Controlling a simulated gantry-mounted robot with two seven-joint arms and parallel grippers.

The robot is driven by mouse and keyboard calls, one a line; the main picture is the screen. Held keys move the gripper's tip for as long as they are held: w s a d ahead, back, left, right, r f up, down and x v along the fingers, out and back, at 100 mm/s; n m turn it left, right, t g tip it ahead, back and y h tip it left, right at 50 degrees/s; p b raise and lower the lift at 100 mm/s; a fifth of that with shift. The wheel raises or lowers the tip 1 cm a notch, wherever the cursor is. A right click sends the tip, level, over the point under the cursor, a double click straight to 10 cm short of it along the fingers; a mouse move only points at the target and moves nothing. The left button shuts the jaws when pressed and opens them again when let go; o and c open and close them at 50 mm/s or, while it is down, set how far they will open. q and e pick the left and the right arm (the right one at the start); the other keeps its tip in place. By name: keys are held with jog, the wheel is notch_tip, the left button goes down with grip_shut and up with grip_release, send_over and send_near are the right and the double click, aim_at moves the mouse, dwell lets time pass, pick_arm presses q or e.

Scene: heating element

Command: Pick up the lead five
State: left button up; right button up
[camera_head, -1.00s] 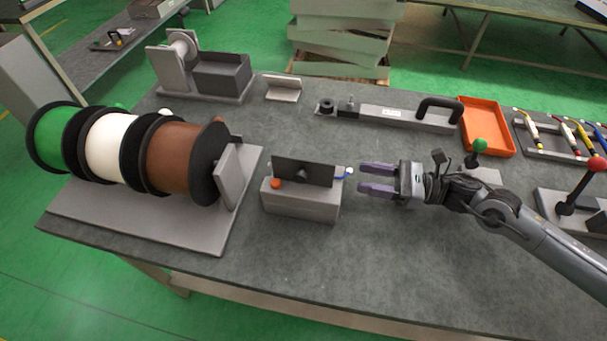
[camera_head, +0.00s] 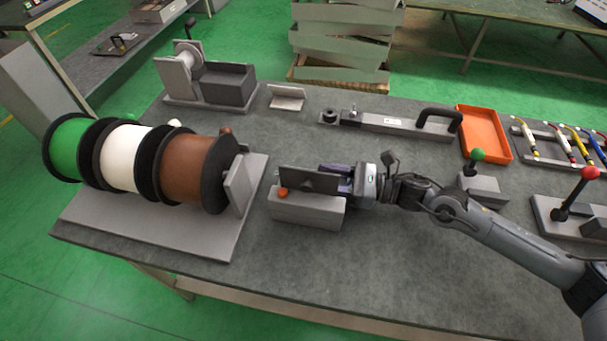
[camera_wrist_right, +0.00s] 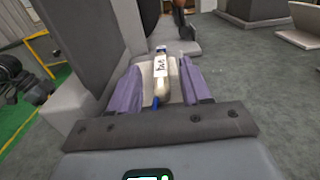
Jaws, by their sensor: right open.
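A lead (camera_wrist_right: 160,68) with a white, dark-lettered tag and a blue end shows in the right wrist view. Its lettering is too small to read surely. It sits between the two purple fingers of my right gripper (camera_wrist_right: 163,78), which are open on either side of it. In the head view my right gripper (camera_head: 336,172) is at the right end of a grey block (camera_head: 307,208) with a dark upright plate (camera_head: 308,179) and an orange button (camera_head: 283,192). The plate partly hides the fingers, and the lead cannot be made out there. My left gripper is not in view.
A stand with green, white and brown spools (camera_head: 187,170) is left of the block. A long grey tool with a black handle (camera_head: 437,115), an orange tray (camera_head: 484,134) and levers with green (camera_head: 478,154) and red knobs (camera_head: 590,172) are right. The front table is clear.

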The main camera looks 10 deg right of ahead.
jog(key=shift+a, duration=0.1)
jog(key=shift+c, duration=0.2)
grip_shut()
